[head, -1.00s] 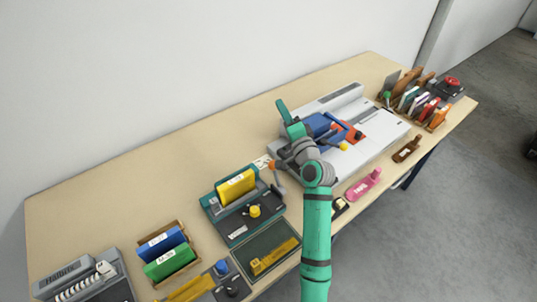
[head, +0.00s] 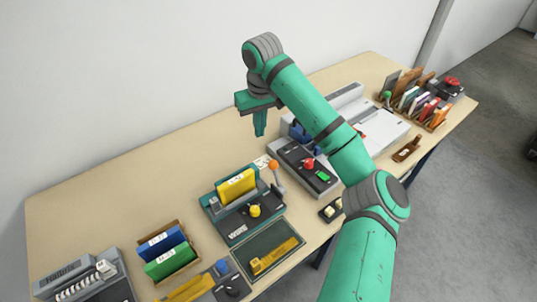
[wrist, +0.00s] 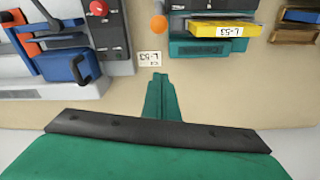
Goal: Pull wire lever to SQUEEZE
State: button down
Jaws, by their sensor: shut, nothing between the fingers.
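The teal wire machine (head: 222,222), marked WIRE, stands on the table with a yellow book (head: 236,186) in it and a yellow knob (head: 255,211) in front. Its lever (head: 277,181) rises at the right side, roughly upright, topped by an orange ball (head: 273,164). In the wrist view the orange ball (wrist: 158,24) shows above my fingers, left of the yellow book (wrist: 222,28). My gripper (head: 260,127) is shut and empty, pointing down, high above the table behind the lever. It touches nothing. Its closed fingers also show in the wrist view (wrist: 159,90).
A dark panel with a red knob (head: 308,164) stands right of the lever, beside a white machine (head: 387,130) partly hidden by my arm. A small card (wrist: 150,57) lies near the lever. Blue and green books (head: 168,262) stand at left. The back table strip is clear.

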jog(key=shift+s+d+r+h, duration=0.25)
jog(key=shift+d+h, duration=0.05)
jog(key=shift+d, duration=0.2)
notch_tip(320, 180, down, 10)
jog(key=w, duration=0.1)
jog(key=shift+s+d+r, duration=0.15)
jog(key=shift+s+d, duration=0.1)
jog(key=shift+s, duration=0.3)
jog(key=shift+s+d+r, duration=0.2)
jog(key=shift+s+d, duration=0.1)
jog(key=shift+s, duration=0.3)
jog(key=shift+s+d+r, duration=0.15)
jog(key=shift+s+d, duration=0.1)
jog(key=shift+s, duration=0.3)
